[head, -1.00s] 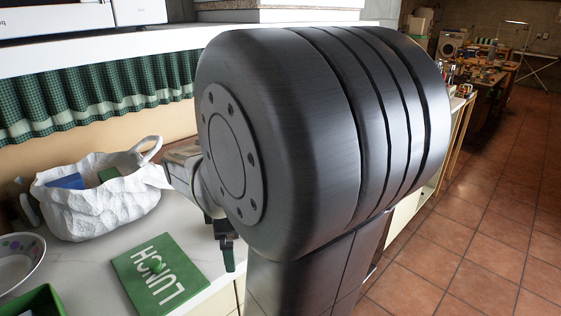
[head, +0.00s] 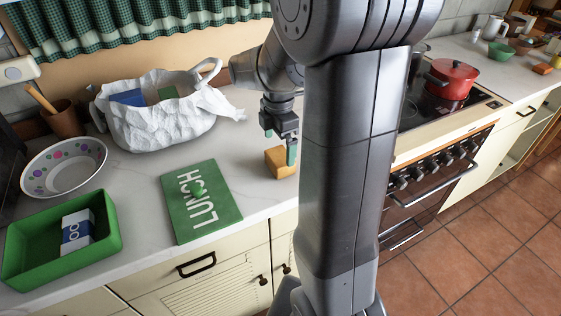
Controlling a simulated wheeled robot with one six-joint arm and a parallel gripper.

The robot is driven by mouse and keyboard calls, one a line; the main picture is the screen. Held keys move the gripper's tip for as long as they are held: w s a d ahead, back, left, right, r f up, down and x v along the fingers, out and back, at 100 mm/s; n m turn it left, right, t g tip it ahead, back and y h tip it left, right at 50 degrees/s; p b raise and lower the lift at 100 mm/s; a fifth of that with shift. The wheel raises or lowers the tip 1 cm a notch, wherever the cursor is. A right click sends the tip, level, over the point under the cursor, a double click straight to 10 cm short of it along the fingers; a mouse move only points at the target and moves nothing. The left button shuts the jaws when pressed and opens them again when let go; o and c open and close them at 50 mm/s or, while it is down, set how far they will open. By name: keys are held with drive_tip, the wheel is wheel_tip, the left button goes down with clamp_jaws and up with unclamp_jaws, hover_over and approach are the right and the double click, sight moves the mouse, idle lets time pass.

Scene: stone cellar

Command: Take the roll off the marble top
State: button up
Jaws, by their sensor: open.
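A small orange-tan block-shaped thing, which looks like the roll (head: 277,167), lies on the white marble top (head: 130,172) of the counter, to the right of the green LUNCH board. My gripper (head: 280,147) points down right at the roll, with its green-padded fingers apart. One finger overlaps the roll's right part in the picture. I cannot tell whether it touches the roll. Nothing shows held in the gripper. My arm column stands just to the right and hides the counter behind it.
The green LUNCH board (head: 188,214) lies left of the roll. Behind it stands a white crumpled bag (head: 160,128). Further left are a dotted bowl (head: 38,181) and a green tray (head: 22,257) holding a white-and-blue box. A red pot (head: 452,82) sits on the stove at right.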

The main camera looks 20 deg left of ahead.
sight(280, 155)
drive_tip(key=shift+s+d+f, duration=0.1)
drive_tip(key=shift+s+f, duration=0.05)
drive_tip(key=shift+f, duration=1.2)
drive_tip(key=shift+s+d+f, duration=0.1)
drive_tip(key=shift+f, duration=1.25)
drive_tip(key=c, duration=1)
